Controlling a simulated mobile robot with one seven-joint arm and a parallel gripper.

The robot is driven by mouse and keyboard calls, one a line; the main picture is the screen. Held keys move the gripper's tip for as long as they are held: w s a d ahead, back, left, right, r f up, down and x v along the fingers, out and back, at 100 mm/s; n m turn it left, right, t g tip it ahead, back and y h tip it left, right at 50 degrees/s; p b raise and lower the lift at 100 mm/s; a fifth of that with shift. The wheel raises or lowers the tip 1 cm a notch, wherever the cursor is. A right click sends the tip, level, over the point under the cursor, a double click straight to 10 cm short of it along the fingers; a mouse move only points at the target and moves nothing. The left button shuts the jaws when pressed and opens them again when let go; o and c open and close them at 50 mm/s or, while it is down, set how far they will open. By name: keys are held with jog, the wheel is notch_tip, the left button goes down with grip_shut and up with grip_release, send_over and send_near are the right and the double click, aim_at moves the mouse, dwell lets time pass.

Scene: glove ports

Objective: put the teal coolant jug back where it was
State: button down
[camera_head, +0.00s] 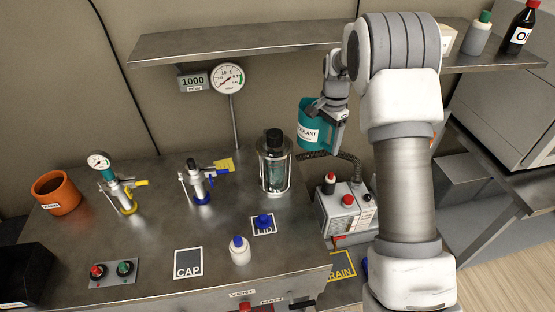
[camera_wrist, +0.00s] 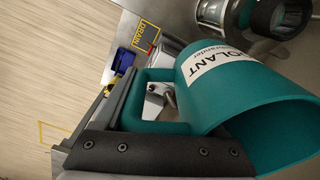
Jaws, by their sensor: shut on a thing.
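The teal coolant jug (camera_head: 308,138) is held up in the air below the wall shelf, beyond the right back part of the bench. Its white label faces the head camera. My gripper (camera_head: 330,108) is shut on its handle. In the wrist view the jug (camera_wrist: 235,100) fills the right side, with its handle (camera_wrist: 150,80) at the jaws (camera_wrist: 128,112). The jug looks apart from the surfaces around it. A yellow-outlined DRAIN mark (camera_head: 341,268) lies on a low surface right of the bench. Another yellow outline (camera_wrist: 52,133) shows on the wooden floor.
A glass vessel with a black cap (camera_head: 274,165) stands at the bench's right back. A grey pump unit (camera_head: 345,208) with a hose is below the jug. The shelf (camera_head: 240,42) holds bottles at right (camera_head: 519,28). Valves and an orange pot (camera_head: 56,194) stand at left.

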jog(key=s+f+n, duration=0.4)
jog(key=s+n, duration=0.7)
jog(key=s, duration=0.4)
jog(key=shift+s+a, duration=0.15)
jog(key=shift+s, duration=0.1)
